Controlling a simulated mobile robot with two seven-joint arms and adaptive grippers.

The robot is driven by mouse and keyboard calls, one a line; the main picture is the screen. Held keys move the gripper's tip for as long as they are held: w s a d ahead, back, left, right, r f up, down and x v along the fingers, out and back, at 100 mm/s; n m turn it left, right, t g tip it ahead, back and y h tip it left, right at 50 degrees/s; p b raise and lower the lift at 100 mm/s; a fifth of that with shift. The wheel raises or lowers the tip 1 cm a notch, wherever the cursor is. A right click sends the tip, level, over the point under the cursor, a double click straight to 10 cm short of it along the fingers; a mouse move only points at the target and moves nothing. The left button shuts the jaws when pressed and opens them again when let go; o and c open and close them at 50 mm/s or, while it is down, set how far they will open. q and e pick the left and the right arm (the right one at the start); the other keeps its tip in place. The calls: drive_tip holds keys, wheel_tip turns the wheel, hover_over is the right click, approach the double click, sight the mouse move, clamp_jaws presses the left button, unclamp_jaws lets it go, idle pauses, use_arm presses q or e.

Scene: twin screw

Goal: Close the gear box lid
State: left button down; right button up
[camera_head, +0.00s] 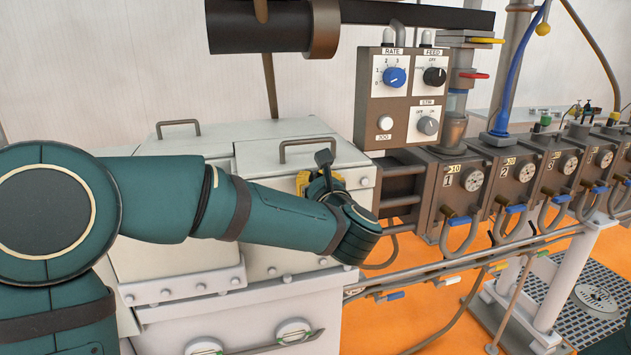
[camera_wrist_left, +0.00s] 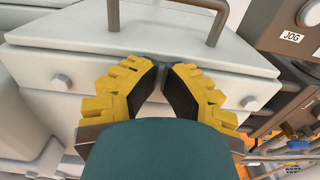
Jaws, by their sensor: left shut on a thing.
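The gear box lid (camera_head: 290,152) is a pale grey cover with a dark bar handle on top, on the right-hand box section. In the left wrist view the lid (camera_wrist_left: 85,30) lies almost flat over the box front (camera_wrist_left: 60,105), with a dark seam below its front edge. I cannot tell whether it is fully down. My left gripper (camera_head: 318,182) is at the lid's front edge. In the left wrist view the yellow, black-padded fingers of the left gripper (camera_wrist_left: 160,70) are shut on the front lip of the lid, below the handle. My right gripper is out of view.
A control box (camera_head: 397,98) with knobs stands just right of the lid. A dark horizontal cylinder (camera_head: 260,28) hangs above. Brown barrel blocks (camera_head: 465,185) with hoses run off to the right. Another handled cover (camera_head: 165,140) is on the left.

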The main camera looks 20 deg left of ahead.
use_arm(q)
drive_tip(key=v, duration=0.8)
drive_tip(key=w+d+f+m+g+h, duration=0.15)
drive_tip(key=f+m+h, duration=0.35)
drive_tip(key=f+m, duration=0.7)
drive_tip(key=w+d+f+m+g+h, duration=0.15)
drive_tip(key=f+m+h, duration=0.25)
drive_tip(key=f+m, duration=0.8)
drive_tip(key=s+d+f+m+g+h, duration=0.1)
drive_tip(key=s+f+m+g+h, duration=0.3)
drive_tip(key=s+f+m+g, duration=0.6)
drive_tip(key=s+f+m, duration=0.7)
drive_tip(key=s+f, duration=0.4)
drive_tip(key=f, duration=0.4)
drive_tip(key=shift+d+h, duration=0.35)
drive_tip(key=shift+h, duration=0.05)
drive_tip(key=shift+d, duration=0.1)
